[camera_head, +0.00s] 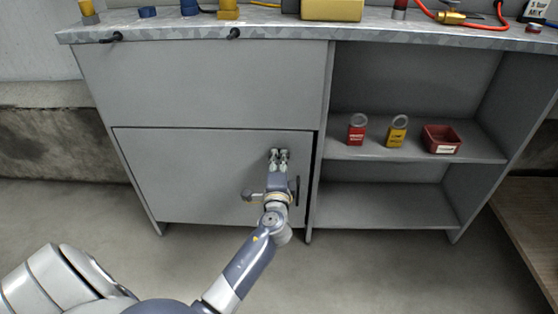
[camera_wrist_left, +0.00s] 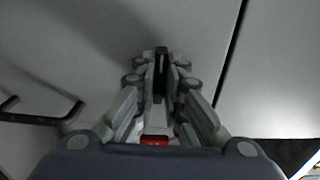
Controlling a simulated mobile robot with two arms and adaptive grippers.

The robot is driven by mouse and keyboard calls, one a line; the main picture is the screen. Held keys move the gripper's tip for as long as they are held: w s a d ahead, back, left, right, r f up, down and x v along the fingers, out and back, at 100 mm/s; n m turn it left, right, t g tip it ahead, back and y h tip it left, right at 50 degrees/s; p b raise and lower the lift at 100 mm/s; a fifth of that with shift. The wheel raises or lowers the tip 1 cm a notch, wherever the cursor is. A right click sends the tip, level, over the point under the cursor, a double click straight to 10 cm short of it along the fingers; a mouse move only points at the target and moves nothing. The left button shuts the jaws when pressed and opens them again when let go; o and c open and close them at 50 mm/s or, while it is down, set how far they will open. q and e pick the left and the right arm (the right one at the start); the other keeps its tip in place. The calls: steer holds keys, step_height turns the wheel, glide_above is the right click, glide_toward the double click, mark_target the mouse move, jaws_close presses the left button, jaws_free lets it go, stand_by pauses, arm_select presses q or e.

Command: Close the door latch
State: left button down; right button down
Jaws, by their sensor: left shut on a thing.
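The grey cabinet door (camera_head: 190,175) fills the lower left of the cabinet in the head view. Dark gaps run along its top and right edges, and I cannot tell whether it is fully flush. My left gripper (camera_head: 279,155) is at the upper right part of the door. In the left wrist view its fingers (camera_wrist_left: 161,78) are shut on a small dark latch (camera_wrist_left: 161,50), mostly hidden between them. A black door handle (camera_head: 298,191) is below and right of the gripper; it also shows in the left wrist view (camera_wrist_left: 42,119). My right gripper is not in view.
Open shelves right of the door hold a red padlock (camera_head: 356,132), a yellow padlock (camera_head: 397,132) and a red bin (camera_head: 441,139). The worktop (camera_head: 270,29) above carries several items, including a red hose (camera_head: 490,27). The floor (camera_head: 390,265) in front is clear.

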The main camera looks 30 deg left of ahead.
arm_select(q)
steer(key=c, duration=1.7)
jaws_free()
steer(key=v, duration=1.2)
steer(key=shift+s, duration=0.1)
